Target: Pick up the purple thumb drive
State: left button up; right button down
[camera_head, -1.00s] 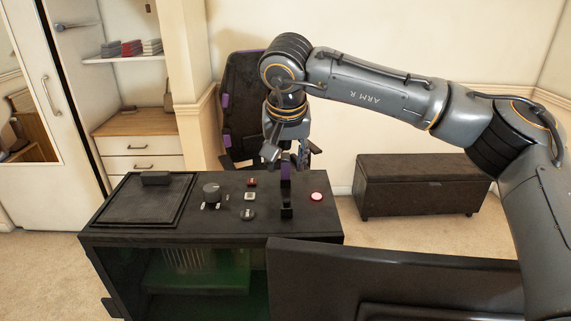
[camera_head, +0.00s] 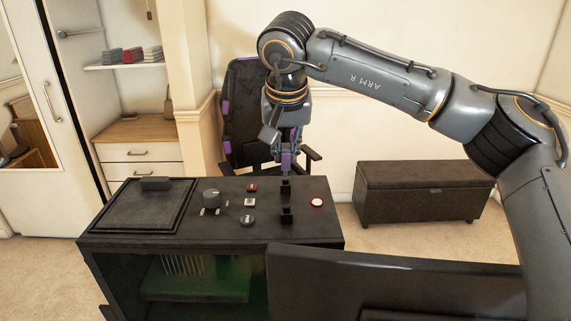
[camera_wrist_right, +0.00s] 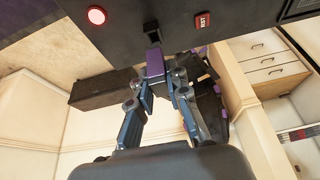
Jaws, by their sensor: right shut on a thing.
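The purple thumb drive (camera_head: 286,160) is between the fingertips of my right gripper (camera_head: 286,155), which is shut on it. In the right wrist view the purple block (camera_wrist_right: 155,64) shows between the two fingertips (camera_wrist_right: 160,78), with a dark piece at its far end. The drive is upright just above the panel's far edge, over a small black holder (camera_head: 286,184). Whether its lower end touches the holder is hard to tell. My left gripper is not in view.
The black console (camera_head: 130,239) carries a knob (camera_head: 211,197), small buttons and a lit red button (camera_head: 317,202). A dark monitor (camera_head: 400,283) stands in front. An office chair (camera_head: 243,120) is behind, and a brown bench (camera_head: 415,192) is at right. Air above the console is free.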

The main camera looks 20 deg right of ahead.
jog(key=s+r+p, duration=0.2)
jog(key=s+r, duration=1.2)
jog(key=shift+a+r, duration=0.15)
dwell(0.9)
dwell(0.3)
